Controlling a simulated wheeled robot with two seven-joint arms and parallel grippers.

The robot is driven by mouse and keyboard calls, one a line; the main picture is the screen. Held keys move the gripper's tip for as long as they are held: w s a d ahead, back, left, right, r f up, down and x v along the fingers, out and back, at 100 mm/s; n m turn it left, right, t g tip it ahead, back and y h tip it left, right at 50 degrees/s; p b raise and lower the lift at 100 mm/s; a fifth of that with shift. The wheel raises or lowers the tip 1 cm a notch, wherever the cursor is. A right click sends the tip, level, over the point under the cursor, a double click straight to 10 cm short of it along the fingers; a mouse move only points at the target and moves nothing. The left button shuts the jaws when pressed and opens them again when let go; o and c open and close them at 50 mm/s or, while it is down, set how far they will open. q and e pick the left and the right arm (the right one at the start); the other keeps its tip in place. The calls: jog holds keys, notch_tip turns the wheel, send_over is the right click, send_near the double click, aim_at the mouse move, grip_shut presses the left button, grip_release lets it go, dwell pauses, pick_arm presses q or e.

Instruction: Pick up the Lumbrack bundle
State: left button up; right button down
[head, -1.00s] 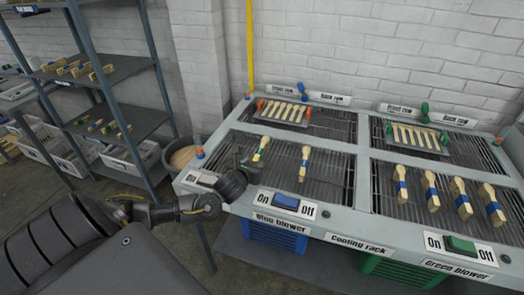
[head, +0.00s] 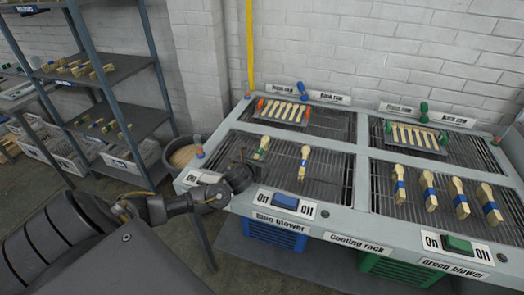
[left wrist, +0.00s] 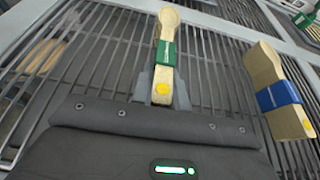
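A wooden spoon bundle with a green band (head: 262,146) is at the left of the left grate. In the left wrist view the green-banded bundle (left wrist: 167,50) has a yellow dot at its near end; the lettering on its band is too small to read. My left gripper (head: 246,163) is at this bundle's near end. In the left wrist view the fingers of my left gripper (left wrist: 163,88) lie on either side of that end; whether they press on it I cannot tell. A blue-banded bundle (head: 304,162) stands to the right, also in the left wrist view (left wrist: 277,92). My right gripper is out of view.
The cooling rack's frame (head: 362,190) carries a blue switch (head: 286,201) and a green switch (head: 458,244) along the front. Several bundles stand on the right grate (head: 385,215). A shelf unit (head: 122,70) stands at the left.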

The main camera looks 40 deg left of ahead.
aim_at(260, 150)
pick_arm(q)
grip_shut()
jog(key=shift+r, duration=0.15)
jog(key=shift+r, duration=0.25)
notch_tip(260, 150, up, 2)
jog(key=shift+r, duration=0.25)
jog(key=s+a+r, duration=0.8)
jog(key=s+r, duration=0.1)
jog(key=s, duration=0.2)
jog(key=shift+a+r+b, duration=0.35)
jog(key=shift+b, duration=0.1)
